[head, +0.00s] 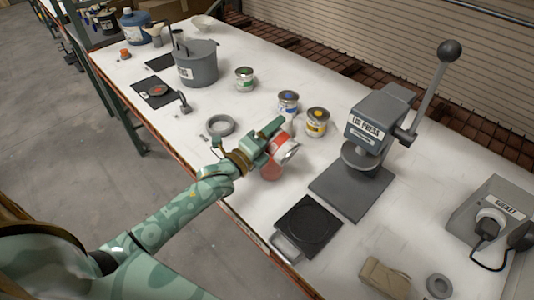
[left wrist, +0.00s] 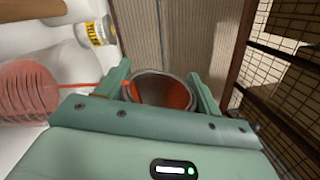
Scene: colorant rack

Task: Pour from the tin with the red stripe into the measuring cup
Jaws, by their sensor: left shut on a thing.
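My left gripper (head: 274,136) is shut on the tin with the red stripe (head: 283,147), which is tipped well over on its side above the bench. In the left wrist view the tin (left wrist: 162,90) sits between the fingers, its round rim showing and red colorant inside. The measuring cup (head: 270,171) stands below the tin, partly hidden by it, and looks red. In the left wrist view the cup (left wrist: 28,88) is a ribbed reddish vessel at the left. A thin red streak (left wrist: 80,85) runs between tin and cup. My right gripper is not in view.
A yellow-labelled tin (head: 317,122) and a blue-labelled tin (head: 288,103) stand just behind. A black scale (head: 307,227) and a lever press (head: 350,190) are to the right. The bench's front edge is close.

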